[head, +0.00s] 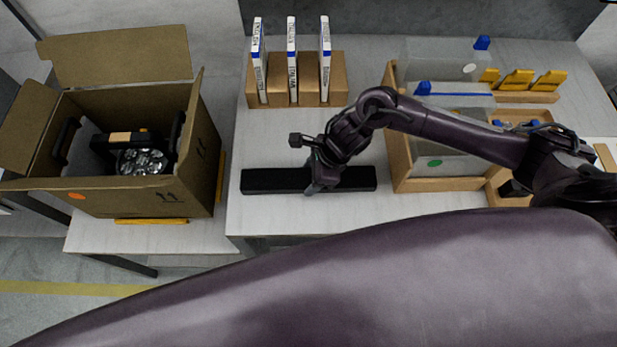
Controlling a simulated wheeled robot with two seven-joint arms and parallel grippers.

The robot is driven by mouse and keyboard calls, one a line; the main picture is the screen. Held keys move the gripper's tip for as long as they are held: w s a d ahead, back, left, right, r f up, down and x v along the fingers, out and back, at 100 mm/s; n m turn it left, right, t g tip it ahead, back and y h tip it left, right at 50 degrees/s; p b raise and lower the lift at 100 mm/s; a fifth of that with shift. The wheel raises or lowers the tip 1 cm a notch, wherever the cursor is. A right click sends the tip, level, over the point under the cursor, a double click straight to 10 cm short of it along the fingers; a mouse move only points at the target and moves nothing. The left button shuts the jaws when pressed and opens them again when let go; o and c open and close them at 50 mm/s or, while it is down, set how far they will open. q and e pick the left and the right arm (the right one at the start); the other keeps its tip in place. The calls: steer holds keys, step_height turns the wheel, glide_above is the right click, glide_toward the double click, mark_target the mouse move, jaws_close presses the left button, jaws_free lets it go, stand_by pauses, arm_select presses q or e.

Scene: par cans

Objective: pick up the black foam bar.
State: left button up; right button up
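The black foam bar (275,181) lies flat on the white table, long side running left to right, near the table's front edge. My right gripper (316,184) reaches in from the right and is down at the bar's middle, covering a short stretch of it. One finger shows in front of the bar; the far finger is hidden, so I cannot tell whether it grips the bar or only straddles it. The bar appears to rest on the table. My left gripper is not in view.
An open cardboard box (110,195) at left holds a lamp (142,161) and black pieces. A wooden rack (337,80) with white upright boxes stands behind the bar.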

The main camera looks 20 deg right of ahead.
steer(key=shift+c, duration=1.2)
